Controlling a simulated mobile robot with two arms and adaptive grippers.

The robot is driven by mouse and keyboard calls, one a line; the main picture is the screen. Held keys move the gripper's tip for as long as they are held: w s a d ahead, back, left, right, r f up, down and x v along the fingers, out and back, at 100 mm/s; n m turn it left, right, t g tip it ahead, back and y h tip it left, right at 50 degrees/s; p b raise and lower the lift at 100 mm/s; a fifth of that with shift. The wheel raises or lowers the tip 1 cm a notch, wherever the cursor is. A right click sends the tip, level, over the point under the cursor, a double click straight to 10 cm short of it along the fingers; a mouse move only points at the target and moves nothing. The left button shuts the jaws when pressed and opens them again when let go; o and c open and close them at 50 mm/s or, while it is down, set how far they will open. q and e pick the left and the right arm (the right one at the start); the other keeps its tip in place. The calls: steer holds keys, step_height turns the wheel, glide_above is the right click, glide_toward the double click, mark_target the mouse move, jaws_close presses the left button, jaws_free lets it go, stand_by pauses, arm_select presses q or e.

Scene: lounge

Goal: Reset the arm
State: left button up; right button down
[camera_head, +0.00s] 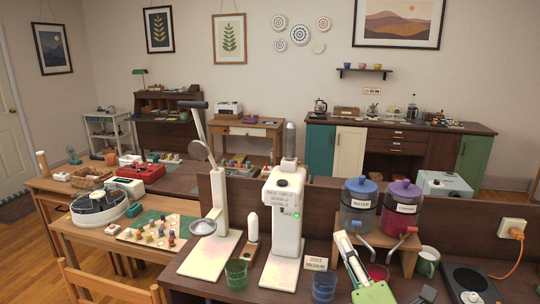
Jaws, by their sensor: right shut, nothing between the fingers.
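My right gripper (428,294) shows only as a small dark tip at the bottom edge. It is between the green and white stand (372,292) and the dark hotplate (463,276). It looks shut, and I see nothing held in it. The rest of the right arm is out of frame or hidden. My left gripper is not in view.
The dark counter (335,291) is crowded. An orange cable runs at right.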

steer(key=s+d+f+m+g+h, duration=0.3)
steer(key=s+d+f+m+g, duration=0.15)
steer(key=f+m, duration=0.5)
steer(key=s+d+f+m+g+h, duration=0.35)
steer(key=s+f+m+g, duration=0.2)
steer(key=f, duration=0.75)
steer(key=s+a+f+m+g+y, duration=0.1)
steer(key=s+f+m+g, duration=0.3)
steer(key=s+f, duration=0.45)
steer(key=s+a+f+m+g+y, duration=0.1)
steer(key=s+a+f+m+g, duration=0.25)
steer(key=s, duration=0.75)
step_height(320, 180, down, 26)
steer(key=s+d+g, duration=0.1)
steer(key=s+d, duration=0.1)
steer(key=s+d+f+g, duration=0.1)
steer(key=s+d+f, duration=0.2)
steer(key=s+f, duration=1.3)
steer(key=shift+s+f+n, duration=0.25)
steer(key=shift+s+n, duration=0.15)
steer(key=shift+n, duration=0.05)
